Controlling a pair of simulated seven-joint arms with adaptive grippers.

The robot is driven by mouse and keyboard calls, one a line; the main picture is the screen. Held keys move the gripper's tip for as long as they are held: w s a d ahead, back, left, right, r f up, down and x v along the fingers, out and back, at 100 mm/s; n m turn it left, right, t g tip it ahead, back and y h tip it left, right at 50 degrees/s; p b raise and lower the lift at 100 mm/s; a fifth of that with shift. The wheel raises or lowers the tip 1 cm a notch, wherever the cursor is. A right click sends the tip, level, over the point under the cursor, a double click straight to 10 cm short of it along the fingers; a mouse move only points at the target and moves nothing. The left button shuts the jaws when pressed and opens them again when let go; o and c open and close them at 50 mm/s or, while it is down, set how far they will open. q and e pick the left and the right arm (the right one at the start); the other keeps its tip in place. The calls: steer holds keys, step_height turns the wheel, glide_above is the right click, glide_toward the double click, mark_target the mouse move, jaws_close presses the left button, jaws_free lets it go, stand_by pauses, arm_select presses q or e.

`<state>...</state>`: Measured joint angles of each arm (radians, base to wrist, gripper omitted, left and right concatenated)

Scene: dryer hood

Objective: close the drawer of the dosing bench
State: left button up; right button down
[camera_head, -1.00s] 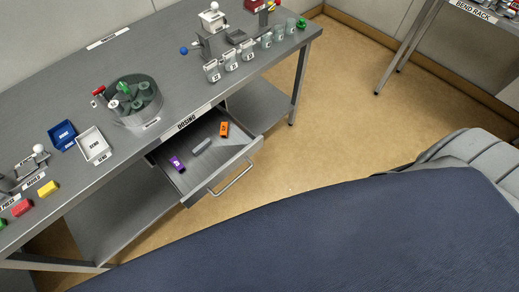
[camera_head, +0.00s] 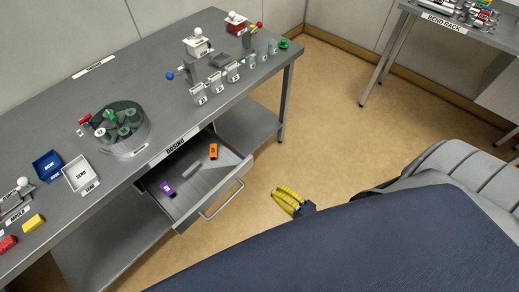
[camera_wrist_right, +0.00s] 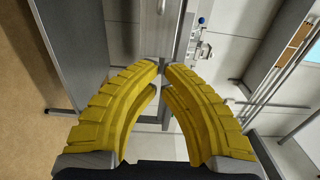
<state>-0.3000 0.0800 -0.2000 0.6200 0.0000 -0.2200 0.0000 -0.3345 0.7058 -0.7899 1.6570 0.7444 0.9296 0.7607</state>
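The drawer (camera_head: 206,190) of the dosing bench (camera_head: 165,85) is pulled out under the label "DOSING" in the head view. Its bar handle (camera_head: 222,201) is on the front panel. An orange item (camera_head: 213,151), a purple item (camera_head: 167,188) and a grey bar (camera_head: 191,170) lie inside. My right gripper (camera_head: 276,191), with yellow fingers, is right of the handle, apart from it, with bare floor showing between. In the wrist view its fingertips (camera_wrist_right: 162,68) nearly meet, with nothing seen between them. My left gripper is out of view.
The bench top holds a round carousel (camera_head: 122,128), blue (camera_head: 47,166) and white (camera_head: 81,173) trays, and several small cups. The bend rack table (camera_head: 440,20) stands at the upper right. Floor (camera_head: 330,120) is clear between them.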

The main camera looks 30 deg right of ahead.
mark_target(247, 167)
steer(key=x, duration=1.3)
steer(key=shift+w+a, duration=0.2)
steer(key=shift+w, duration=0.1)
steer(key=shift+w, duration=0.1)
